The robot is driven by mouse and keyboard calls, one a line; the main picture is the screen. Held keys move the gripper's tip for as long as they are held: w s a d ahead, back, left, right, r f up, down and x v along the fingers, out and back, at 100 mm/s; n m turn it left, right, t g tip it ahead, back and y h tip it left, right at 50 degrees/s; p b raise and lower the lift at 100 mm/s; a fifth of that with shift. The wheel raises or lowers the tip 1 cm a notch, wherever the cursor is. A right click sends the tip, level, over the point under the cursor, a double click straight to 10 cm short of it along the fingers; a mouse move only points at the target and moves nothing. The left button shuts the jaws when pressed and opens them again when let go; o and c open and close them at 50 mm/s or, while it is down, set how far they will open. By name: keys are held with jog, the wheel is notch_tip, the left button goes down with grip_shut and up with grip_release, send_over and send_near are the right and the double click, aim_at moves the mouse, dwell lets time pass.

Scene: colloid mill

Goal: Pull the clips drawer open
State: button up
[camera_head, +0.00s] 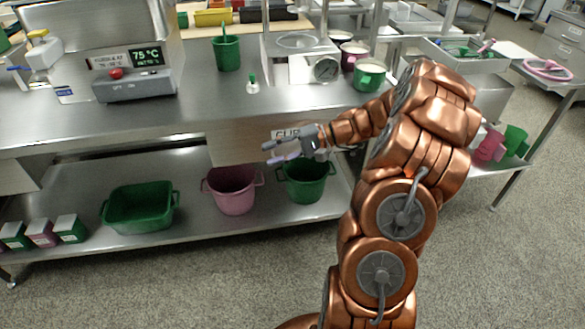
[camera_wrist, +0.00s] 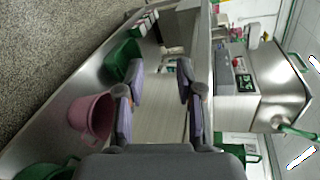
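The clips drawer (camera_head: 238,140) is under the steel worktop in the head view. Its front carries a white label, partly covered by my gripper, with only its first letters showing. The drawer looks shut. My gripper (camera_head: 272,152) is in front of the drawer, below and left of the label. Its two fingers are apart and nothing is between them. In the wrist view my gripper (camera_wrist: 161,72) is also open, with a pale steel surface behind the gap between the fingers. I cannot make out the drawer's handle, or whether the fingers touch the drawer.
On the lower shelf (camera_head: 185,232) stand a green tub (camera_head: 140,208), a pink bucket (camera_head: 234,190) and a green bucket (camera_head: 306,180), the last two below my gripper. The worktop above holds a control box (camera_head: 135,84), a dial scale (camera_head: 315,69) and green cups. The floor in front is clear.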

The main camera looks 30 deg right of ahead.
jog(key=w+d+f+m+t+h+b, duration=0.1)
jog(key=d+f+m+t+b, duration=0.15)
jog(key=d+f, duration=0.4)
jog(key=d+f+m+t+h+b, duration=0.1)
jog(key=d+f+t+b, duration=0.2)
jog(key=d, duration=0.6)
jog(key=shift+x, duration=4)
jog(key=shift+f, duration=0.15)
grip_shut()
jog(key=shift+s, duration=0.1)
